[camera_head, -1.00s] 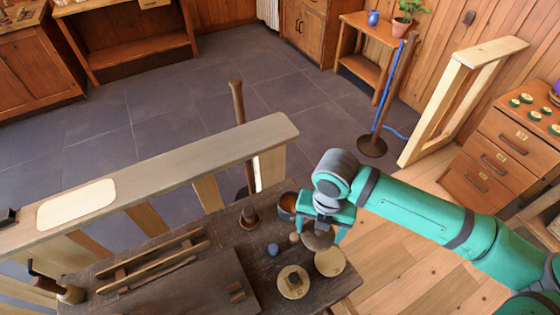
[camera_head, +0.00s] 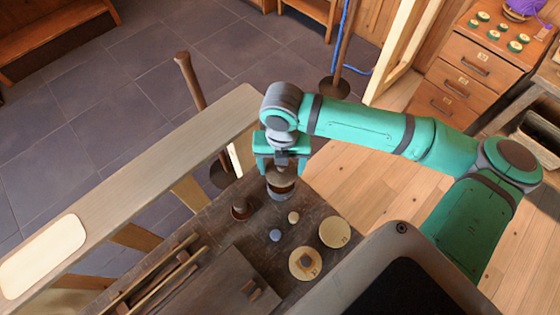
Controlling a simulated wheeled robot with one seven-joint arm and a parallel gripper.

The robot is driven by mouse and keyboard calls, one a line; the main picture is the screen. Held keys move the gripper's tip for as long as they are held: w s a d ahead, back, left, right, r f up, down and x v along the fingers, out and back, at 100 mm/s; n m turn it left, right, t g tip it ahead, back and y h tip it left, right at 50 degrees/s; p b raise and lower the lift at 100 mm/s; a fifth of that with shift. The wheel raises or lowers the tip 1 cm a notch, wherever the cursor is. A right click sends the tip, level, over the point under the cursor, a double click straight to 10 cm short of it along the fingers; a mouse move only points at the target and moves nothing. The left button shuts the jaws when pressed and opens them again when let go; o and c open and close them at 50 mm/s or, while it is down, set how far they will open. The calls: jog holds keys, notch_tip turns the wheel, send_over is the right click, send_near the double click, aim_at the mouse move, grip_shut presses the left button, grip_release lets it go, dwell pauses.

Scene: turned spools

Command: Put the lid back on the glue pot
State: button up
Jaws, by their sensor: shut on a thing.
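My gripper (camera_head: 281,166), at the end of the teal arm, points down at the far corner of the dark workbench (camera_head: 222,215). It is shut on a round brown lid (camera_head: 282,177), whose top is partly hidden by the fingers. The glue pot (camera_head: 281,192), a small greyish round vessel, stands on the bench directly below the lid. The lid appears over the pot's mouth and hides it. I cannot tell whether the lid rests on the rim or is slightly above it.
A brown turned piece (camera_head: 240,209), a beige ball (camera_head: 293,217), a blue ball (camera_head: 275,236) and two pale discs, one plain (camera_head: 334,232) and one with a brown centre (camera_head: 305,263), are near the pot. A wooden rail (camera_head: 150,181) runs along the bench's far side.

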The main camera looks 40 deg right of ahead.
jog(key=shift+f, duration=2.75)
jog(key=shift+s, duration=0.1)
jog(key=shift+f, duration=0.15)
dwell(0.4)
jog(key=o, duration=1.3)
